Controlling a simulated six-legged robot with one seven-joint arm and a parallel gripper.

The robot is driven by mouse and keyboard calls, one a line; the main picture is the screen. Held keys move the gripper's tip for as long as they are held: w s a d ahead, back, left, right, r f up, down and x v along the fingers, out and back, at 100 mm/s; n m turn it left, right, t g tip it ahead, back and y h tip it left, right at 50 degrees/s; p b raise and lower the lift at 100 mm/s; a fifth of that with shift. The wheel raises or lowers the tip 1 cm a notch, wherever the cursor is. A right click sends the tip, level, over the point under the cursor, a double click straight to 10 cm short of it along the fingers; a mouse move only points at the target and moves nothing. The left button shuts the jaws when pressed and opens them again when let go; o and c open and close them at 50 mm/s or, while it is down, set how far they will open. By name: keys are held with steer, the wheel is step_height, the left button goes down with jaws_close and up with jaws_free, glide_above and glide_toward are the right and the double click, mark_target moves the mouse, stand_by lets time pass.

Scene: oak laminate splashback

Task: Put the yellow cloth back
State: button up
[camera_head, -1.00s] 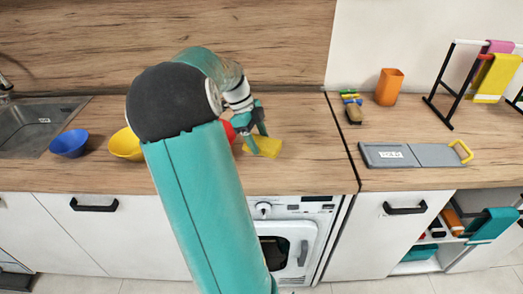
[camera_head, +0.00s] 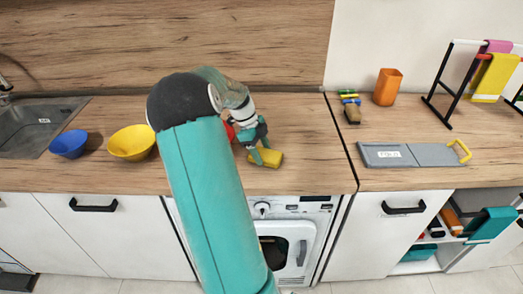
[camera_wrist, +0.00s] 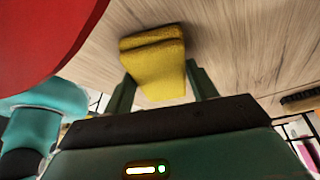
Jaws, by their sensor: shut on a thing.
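The yellow cloth (camera_head: 268,159) is over the wooden counter near its front edge, above the white oven or washer. In the wrist view the cloth (camera_wrist: 155,62) looks folded, with a thick textured edge, and sits between my two fingers. My gripper (camera_head: 258,155) is shut on it; the wrist view shows my gripper (camera_wrist: 160,88) with a finger on each side. I cannot tell whether the cloth still touches the counter. Another yellow cloth (camera_head: 494,76) hangs on a black-framed rack (camera_head: 459,85) at the right, beside a pink cloth (camera_head: 496,47).
A red object (camera_head: 230,131) is mostly hidden behind my arm; it looms close in the wrist view (camera_wrist: 40,35). A yellow bowl (camera_head: 132,142) and blue bowl (camera_head: 69,144) stand left.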

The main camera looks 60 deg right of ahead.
steer(key=o, duration=0.9)
steer(key=v, duration=1.2)
steer(key=w+a+r+n+t, duration=0.2)
steer(key=w+a+n, duration=0.1)
steer(key=a+n, duration=0.3)
steer(key=w+a+r+n+t, duration=0.2)
steer(key=w+a+r+n, duration=0.15)
steer(key=a, duration=0.55)
steer(key=a+r+n+t, duration=0.2)
steer(key=a+n, duration=0.7)
steer(key=a, duration=0.4)
steer(key=s+a+n+t, duration=0.1)
steer(key=s+a+n, duration=0.2)
steer(key=a+n, duration=0.2)
steer(key=s+a+f+n+t, duration=0.1)
steer(key=s+a+n, duration=0.1)
steer(key=a+n, duration=0.4)
steer(key=s+a+n+t, duration=0.2)
steer(key=a+n, duration=0.3)
steer(key=a, duration=0.4)
steer(key=shift+s+a+f+n, duration=0.15)
steer(key=shift+s+n, duration=0.05)
steer(key=shift+s, duration=0.2)
steer(key=shift+s+a+f+n, duration=0.1)
steer(key=shift+s+a+n, duration=0.1)
steer(key=shift+s, duration=0.2)
